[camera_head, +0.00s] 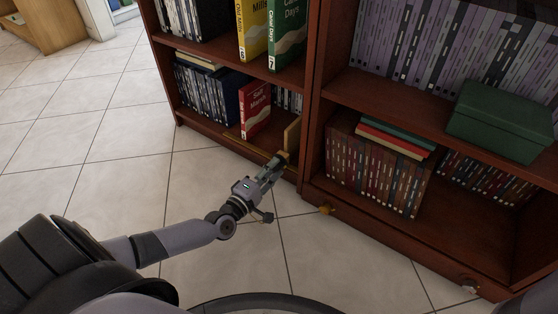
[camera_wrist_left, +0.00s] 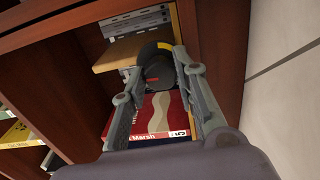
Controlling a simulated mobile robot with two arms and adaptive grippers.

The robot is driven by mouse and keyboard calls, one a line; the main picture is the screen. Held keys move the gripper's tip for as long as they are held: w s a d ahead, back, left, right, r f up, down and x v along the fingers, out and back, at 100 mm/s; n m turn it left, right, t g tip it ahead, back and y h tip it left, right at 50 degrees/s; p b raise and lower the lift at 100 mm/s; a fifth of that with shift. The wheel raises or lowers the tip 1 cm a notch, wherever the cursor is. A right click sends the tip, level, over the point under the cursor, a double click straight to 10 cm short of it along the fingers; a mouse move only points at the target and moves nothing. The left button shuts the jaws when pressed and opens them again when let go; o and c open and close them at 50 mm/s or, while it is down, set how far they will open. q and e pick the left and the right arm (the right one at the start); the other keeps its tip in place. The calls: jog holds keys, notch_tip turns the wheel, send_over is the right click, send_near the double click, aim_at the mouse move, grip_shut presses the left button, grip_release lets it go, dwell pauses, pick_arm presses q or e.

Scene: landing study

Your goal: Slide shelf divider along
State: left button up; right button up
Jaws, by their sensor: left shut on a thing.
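The shelf divider (camera_head: 292,136) is an upright tan panel at the right end of the lower left shelf, near the bookcase's middle upright. My left gripper (camera_head: 280,161) is at its front lower edge, shut on it. In the left wrist view a tan board, seemingly the divider (camera_wrist_left: 117,54), is just beyond the fingers (camera_wrist_left: 157,68). A dark round part (camera_wrist_left: 155,64) sits between the fingers; the exact contact is hard to see. A red book (camera_head: 255,110) labelled Salt Marsh stands left of the divider, with a gap between. My right gripper is out of view.
Dark books (camera_head: 205,92) fill the shelf's left part. A yellowish strip (camera_head: 238,143) runs along its front edge. The right bay holds brown books (camera_head: 372,170) and a green box (camera_head: 503,120). The tiled floor (camera_head: 110,135) is clear.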

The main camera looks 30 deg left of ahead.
pick_arm(q)
jog(key=shift+c, duration=0.9)
jog(key=w+a, duration=0.1)
jog(key=a, duration=2.1)
jog(key=shift+w+b, duration=0.3)
jog(key=shift+b, duration=0.1)
dwell(1.2)
jog(key=shift+a, duration=0.8)
jog(key=shift+c, duration=0.3)
dwell(1.5)
jog(key=shift+d, duration=0.1)
jog(key=o, duration=1.1)
jog(key=shift+d, duration=0.15)
jog(key=shift+c, duration=0.2)
